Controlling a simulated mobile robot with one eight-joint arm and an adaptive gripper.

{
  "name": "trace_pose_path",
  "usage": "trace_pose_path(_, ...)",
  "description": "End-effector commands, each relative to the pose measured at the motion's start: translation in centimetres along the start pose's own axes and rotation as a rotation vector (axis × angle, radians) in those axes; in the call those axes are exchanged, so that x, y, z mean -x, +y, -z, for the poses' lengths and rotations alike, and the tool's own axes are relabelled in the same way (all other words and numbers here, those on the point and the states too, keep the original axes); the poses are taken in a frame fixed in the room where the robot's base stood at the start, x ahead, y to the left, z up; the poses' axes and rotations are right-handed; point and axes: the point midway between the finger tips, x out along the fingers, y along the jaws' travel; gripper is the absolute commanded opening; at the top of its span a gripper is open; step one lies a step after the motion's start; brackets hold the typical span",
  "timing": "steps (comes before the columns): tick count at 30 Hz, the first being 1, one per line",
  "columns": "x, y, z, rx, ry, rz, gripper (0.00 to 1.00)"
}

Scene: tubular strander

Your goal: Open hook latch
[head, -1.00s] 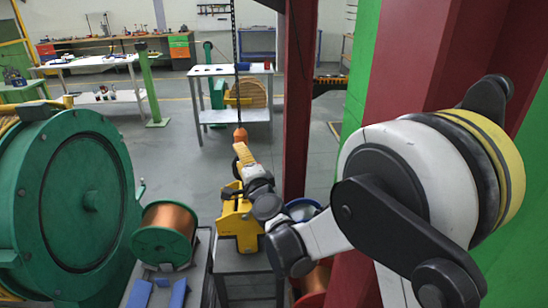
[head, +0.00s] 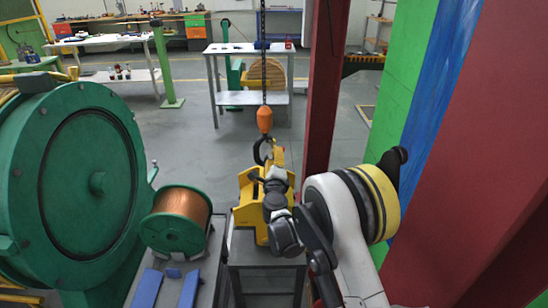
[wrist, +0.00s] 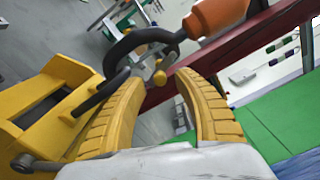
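A dark hook (head: 261,150) hangs below an orange hook block (head: 264,119) on a chain. In the wrist view the hook (wrist: 124,46) curves just beyond my fingertips, with the orange block (wrist: 215,14) at upper right. A small brass-coloured knob (wrist: 160,77) shows by the hook's mouth, at the gap between the fingertips; I cannot tell if the latch is open. My gripper (wrist: 156,76) is open, its two yellow fingers apart with nothing clearly held. In the head view my gripper (head: 279,156) is just right of the hook, partly hidden by my wrist.
A yellow machine (head: 246,206) on a grey stand sits under the hook; its dark handle (wrist: 101,94) is near my left finger. A copper spool (head: 186,209) and a large green drum (head: 85,180) are left. A dark red post (head: 325,90) rises close at right.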

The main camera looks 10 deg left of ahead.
Motion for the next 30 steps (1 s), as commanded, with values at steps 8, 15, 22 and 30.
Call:
trace_pose_path(8,-2.2,0.0,0.0,0.001,0.000,0.000,0.38)
trace_pose_path(15,-2.2,0.0,0.0,0.001,0.000,0.000,0.36)
trace_pose_path(22,-2.2,0.0,0.0,0.001,0.000,0.000,0.00)
trace_pose_path(30,-2.2,-0.1,0.0,0.027,0.000,0.000,0.00)
